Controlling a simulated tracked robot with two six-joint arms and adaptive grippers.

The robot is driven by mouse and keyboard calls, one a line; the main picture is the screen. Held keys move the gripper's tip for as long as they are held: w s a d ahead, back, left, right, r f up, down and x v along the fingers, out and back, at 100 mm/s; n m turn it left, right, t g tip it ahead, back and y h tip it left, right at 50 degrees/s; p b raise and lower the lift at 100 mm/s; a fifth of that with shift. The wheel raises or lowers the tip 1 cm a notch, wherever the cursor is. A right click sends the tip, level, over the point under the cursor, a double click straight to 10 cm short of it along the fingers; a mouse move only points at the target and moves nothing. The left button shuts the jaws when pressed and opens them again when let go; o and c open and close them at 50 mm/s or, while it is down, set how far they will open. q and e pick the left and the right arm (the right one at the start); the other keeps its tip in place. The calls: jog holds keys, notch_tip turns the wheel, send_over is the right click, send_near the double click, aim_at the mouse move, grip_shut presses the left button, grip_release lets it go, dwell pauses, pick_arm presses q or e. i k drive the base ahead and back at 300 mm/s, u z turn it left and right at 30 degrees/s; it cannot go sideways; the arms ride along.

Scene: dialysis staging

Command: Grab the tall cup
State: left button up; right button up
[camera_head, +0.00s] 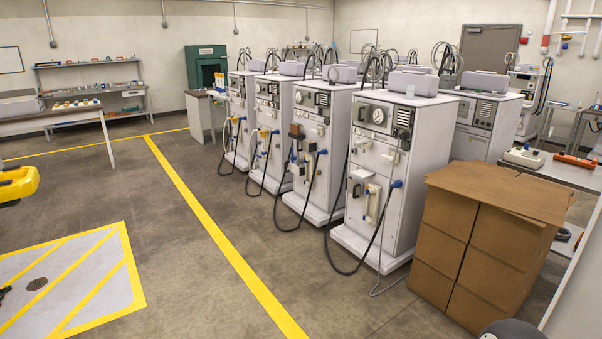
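I cannot make out a tall cup anywhere in the head view. Small items stand on the back-left wall shelves (88,64) and on the table at the left (60,114), but they are too small to tell apart. Neither of my grippers can be made out. A small dark piece at the lower left edge and a dark rounded shape at the bottom right are cut off, and I cannot tell what they are.
White dialysis machines (430,150) stand in rows at centre and right. Stacked cardboard boxes (490,235) stand at right front, beside a side table (578,176). A yellow object (18,184) is at the left edge. Floor around the yellow line (215,235) is clear.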

aim_at(411, 88)
jog(key=z, duration=0.25)
jog(key=i, duration=1.75)
jog(key=z, duration=0.5)
jog(key=i, duration=0.8)
jog(key=z, duration=0.2)
jog(key=k, duration=0.6)
jog(key=u, duration=0.4)
jog(key=i, duration=0.7)
jog(key=u, duration=0.7)
jog(key=i, duration=1.55)
jog(key=z, duration=0.7)
